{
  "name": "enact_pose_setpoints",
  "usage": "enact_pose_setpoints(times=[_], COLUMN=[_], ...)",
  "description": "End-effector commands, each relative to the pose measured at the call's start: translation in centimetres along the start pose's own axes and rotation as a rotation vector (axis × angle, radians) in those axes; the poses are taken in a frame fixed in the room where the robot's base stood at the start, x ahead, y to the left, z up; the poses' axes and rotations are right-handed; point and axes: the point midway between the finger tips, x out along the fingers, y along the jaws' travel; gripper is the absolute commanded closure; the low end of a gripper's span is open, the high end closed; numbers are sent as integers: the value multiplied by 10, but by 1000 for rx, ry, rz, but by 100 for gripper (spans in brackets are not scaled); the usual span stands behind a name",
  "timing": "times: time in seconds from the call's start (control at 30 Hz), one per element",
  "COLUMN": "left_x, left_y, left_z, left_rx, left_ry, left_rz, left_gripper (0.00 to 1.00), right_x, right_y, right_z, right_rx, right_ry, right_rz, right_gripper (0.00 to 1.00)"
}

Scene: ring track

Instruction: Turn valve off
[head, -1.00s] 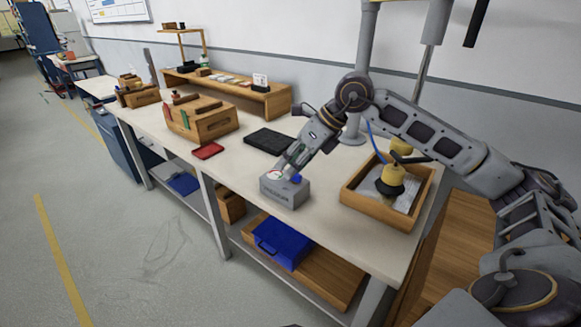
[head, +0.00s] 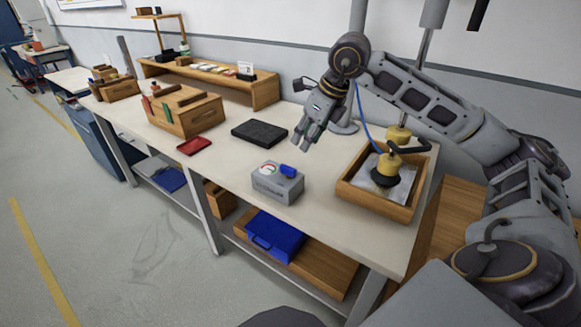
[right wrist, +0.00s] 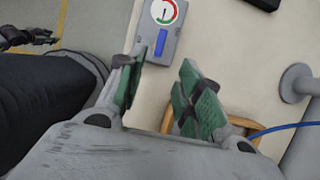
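The valve is a blue handle (head: 288,169) on top of a grey box (head: 272,188), which stands near the front edge of the workbench. A round gauge with a red and green ring (head: 269,168) is beside the handle. The box (right wrist: 152,50), gauge (right wrist: 164,11) and blue handle (right wrist: 161,42) also show in the right wrist view. My right gripper (head: 308,140) is above the bench, behind and right of the box, and does not touch it. In the right wrist view its green-padded fingers (right wrist: 160,92) are apart and empty. A dark gripper, apparently my left (right wrist: 28,38), shows small at the left edge there.
A wooden tray (head: 373,207) with a yellow and black tool (head: 388,168) stands right of the box. A black pad (head: 259,133), a red item (head: 194,146) and a wooden toolbox (head: 190,122) lie to the left. A blue case (head: 275,238) is on the lower shelf.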

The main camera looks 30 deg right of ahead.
Motion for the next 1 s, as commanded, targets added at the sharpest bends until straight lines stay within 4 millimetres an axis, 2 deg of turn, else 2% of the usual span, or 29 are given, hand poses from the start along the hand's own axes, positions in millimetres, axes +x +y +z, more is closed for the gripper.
enact_pose_setpoints(times=[0.27, 0.6, 0.9, 1.0], left_x=[-4, -16, -23, -26], left_y=[2, 5, 10, 11], left_z=[-6, -17, -11, -15], left_rx=[0, 1, 2, 2], left_ry=[-1, -3, -26, -23], left_rz=[3, 9, 16, 17], left_gripper=[59, 59, 59, 59], right_x=[24, 68, 108, 119], right_y=[0, 0, 1, 0], right_z=[-1, -1, -1, -1], right_rx=[0, 0, 0, 0], right_ry=[2, 2, 1, 1], right_rz=[1, 2, 3, 2], right_gripper=[64, 64, 64, 64])
